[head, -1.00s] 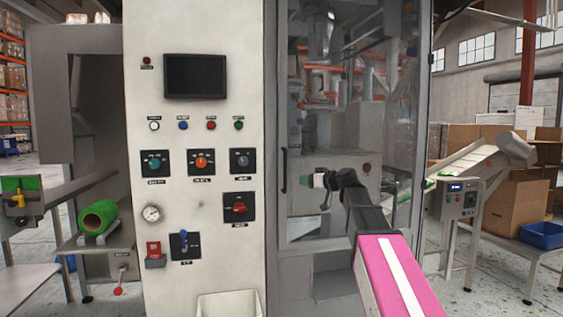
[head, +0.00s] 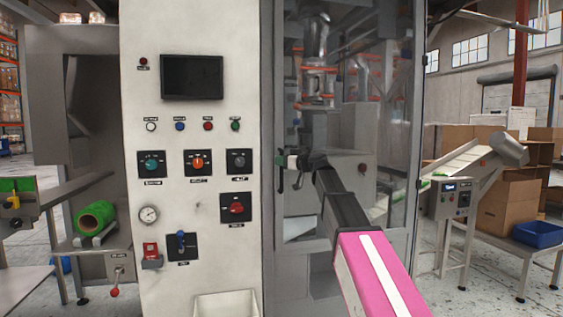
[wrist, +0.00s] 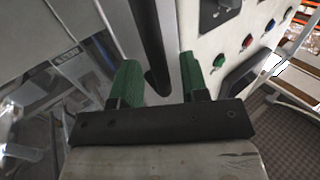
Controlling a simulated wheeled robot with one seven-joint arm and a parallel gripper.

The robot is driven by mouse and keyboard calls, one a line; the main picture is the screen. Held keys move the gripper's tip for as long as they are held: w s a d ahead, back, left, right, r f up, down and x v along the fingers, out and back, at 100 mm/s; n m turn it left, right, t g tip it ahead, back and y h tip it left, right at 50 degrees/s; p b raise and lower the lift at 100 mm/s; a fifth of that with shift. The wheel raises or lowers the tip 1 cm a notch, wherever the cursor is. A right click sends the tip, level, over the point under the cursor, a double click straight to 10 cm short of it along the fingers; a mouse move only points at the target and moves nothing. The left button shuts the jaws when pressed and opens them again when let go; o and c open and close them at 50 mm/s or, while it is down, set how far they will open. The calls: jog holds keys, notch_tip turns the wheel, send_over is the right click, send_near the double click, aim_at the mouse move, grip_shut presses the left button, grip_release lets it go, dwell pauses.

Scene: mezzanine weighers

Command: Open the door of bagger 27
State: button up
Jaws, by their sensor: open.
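The bagger's door (head: 392,130) is a tall clear panel in a grey frame, right of the white control panel, and it looks closed. Its handle (head: 279,180) is a dark vertical bar at the door's left edge, partly hidden by my gripper (head: 283,163) in the head view. In the wrist view the handle (wrist: 148,38) runs down between the two green fingers of my gripper (wrist: 159,78). The fingers are open, one on each side of the bar, with gaps visible. I see no clear contact. No number 27 is readable.
The white control panel (head: 190,220) with a screen, buttons and knobs stands close left of the handle. A green film roll (head: 95,217) sits further left. A conveyor (head: 470,160), a control box (head: 455,198) and cardboard boxes (head: 508,203) stand to the right.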

jog(key=shift+w+a, duration=0.35)
jog(key=shift+a, duration=0.1)
grip_shut()
